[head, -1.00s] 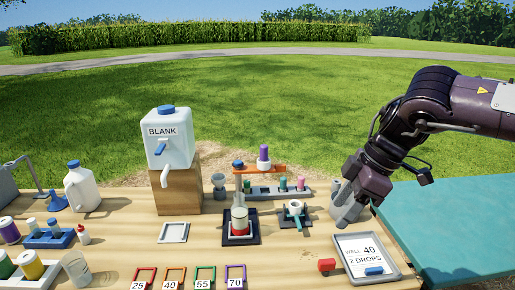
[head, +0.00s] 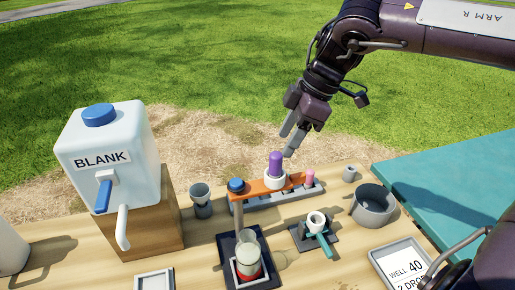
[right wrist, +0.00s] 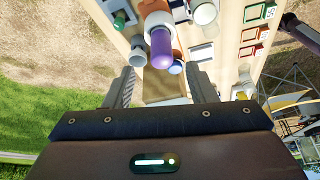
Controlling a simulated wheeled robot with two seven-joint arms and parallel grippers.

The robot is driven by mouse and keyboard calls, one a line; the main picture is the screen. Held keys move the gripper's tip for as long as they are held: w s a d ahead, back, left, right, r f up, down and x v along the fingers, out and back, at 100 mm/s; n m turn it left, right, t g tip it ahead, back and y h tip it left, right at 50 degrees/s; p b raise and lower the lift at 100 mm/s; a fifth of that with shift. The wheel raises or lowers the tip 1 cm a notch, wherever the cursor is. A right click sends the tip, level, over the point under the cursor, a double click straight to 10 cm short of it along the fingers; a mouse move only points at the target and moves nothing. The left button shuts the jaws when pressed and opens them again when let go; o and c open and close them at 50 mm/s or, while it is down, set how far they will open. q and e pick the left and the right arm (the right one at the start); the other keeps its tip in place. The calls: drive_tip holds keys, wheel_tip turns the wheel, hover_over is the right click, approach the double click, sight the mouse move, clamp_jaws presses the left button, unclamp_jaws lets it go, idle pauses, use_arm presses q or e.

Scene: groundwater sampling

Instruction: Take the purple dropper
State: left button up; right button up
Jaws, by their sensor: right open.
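The purple dropper (head: 276,162) stands upright in a white collar (head: 275,181) on an orange arm (head: 257,188), bulb up. My right gripper (head: 288,141) is open and empty, just behind and above the dropper, with a small gap showing. In the right wrist view the purple bulb (right wrist: 161,46) lies ahead, in line with the space between the two fingers of the gripper (right wrist: 160,74). I cannot tell how deep the bulb is between them. The lower part of the dropper is hidden in the collar. My left gripper is not in view.
A blue-capped post (head: 236,186) carries the orange arm, above a beaker (head: 247,248) with red at its base. A grey pot (head: 373,203) and the BLANK jug (head: 110,150) stand to the sides.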

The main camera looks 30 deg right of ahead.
sight(277, 153)
drive_tip(key=shift+w+a+f, duration=0.1)
drive_tip(key=shift+w+f, duration=0.15)
drive_tip(key=shift+x, duration=0.85)
drive_tip(key=shift+s+a+f, duration=0.2)
drive_tip(key=shift+f, duration=0.1)
drive_tip(key=p+x, duration=0.1)
drive_tip(key=x, duration=0.3)
drive_tip(key=shift+a+r, duration=0.1)
drive_tip(key=shift+w+a+f, duration=0.1)
drive_tip(key=shift+f, duration=0.3)
drive_tip(key=c, duration=0.9)
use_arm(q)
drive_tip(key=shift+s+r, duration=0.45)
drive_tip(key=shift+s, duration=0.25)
use_arm(e)
drive_tip(key=shift+c, duration=0.8)
